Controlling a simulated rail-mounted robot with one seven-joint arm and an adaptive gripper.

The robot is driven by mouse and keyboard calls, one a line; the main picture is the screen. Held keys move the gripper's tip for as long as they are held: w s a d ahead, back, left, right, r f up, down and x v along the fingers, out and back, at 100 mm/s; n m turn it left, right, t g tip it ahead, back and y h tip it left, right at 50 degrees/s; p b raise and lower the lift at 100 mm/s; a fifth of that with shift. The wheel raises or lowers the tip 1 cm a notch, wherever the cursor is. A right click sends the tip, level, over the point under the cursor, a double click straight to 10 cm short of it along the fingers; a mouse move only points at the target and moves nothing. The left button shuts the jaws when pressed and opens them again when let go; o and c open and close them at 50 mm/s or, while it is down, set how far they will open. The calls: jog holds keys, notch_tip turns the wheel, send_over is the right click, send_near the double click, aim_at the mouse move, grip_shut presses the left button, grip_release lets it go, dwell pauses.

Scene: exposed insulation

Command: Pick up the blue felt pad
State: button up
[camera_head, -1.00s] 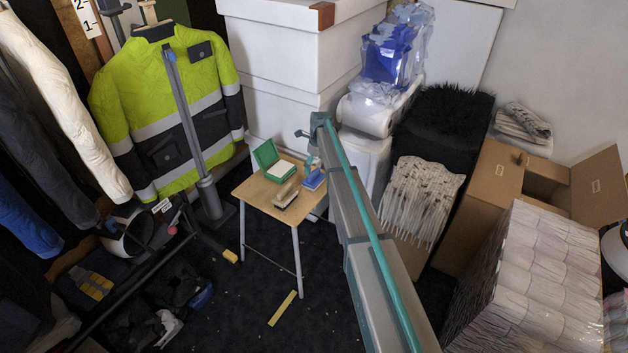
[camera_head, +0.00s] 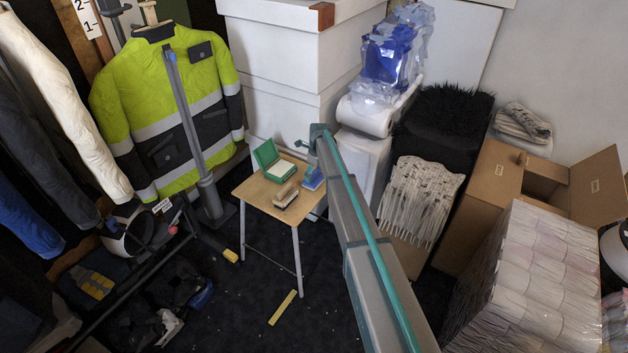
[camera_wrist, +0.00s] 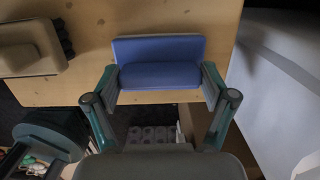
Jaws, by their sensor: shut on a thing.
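The blue felt pad (camera_wrist: 158,50) lies at the edge of the small wooden table (camera_wrist: 130,15) in the wrist view. It looks like a blue block with a thicker near part and a flatter back part. My gripper (camera_wrist: 163,84) has one finger at each side of the pad and is shut on it. In the head view the pad (camera_head: 314,184) is a small blue patch at the table's right side, partly hidden by my gripper (camera_head: 311,172). I cannot tell whether it is clear of the tabletop.
A brush with a wooden back (camera_head: 286,196) lies left of the pad, and an open green box (camera_head: 268,155) stands behind it. White cabinets (camera_head: 285,60) are behind the table. A white roll (camera_head: 366,112) and a cardboard box (camera_head: 490,195) are to the right.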

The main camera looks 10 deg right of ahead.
aim_at(314, 172)
jog(key=shift+r, duration=0.1)
jog(key=shift+r, duration=0.25)
notch_tip(314, 172, up, 2)
jog(key=shift+r+b, duration=0.2)
jog(key=shift+b, duration=0.1)
jog(key=s+r, duration=0.3)
jog(key=s, duration=0.1)
jog(key=s+r, duration=0.3)
jog(key=s, duration=0.2)
jog(key=s+r+b, duration=0.1)
jog(key=s+r, duration=0.3)
jog(key=s, duration=0.1)
jog(key=shift+d, duration=0.3)
jog(key=o, duration=0.6)
jog(key=shift+c, duration=0.2)
jog(key=c, duration=0.4)
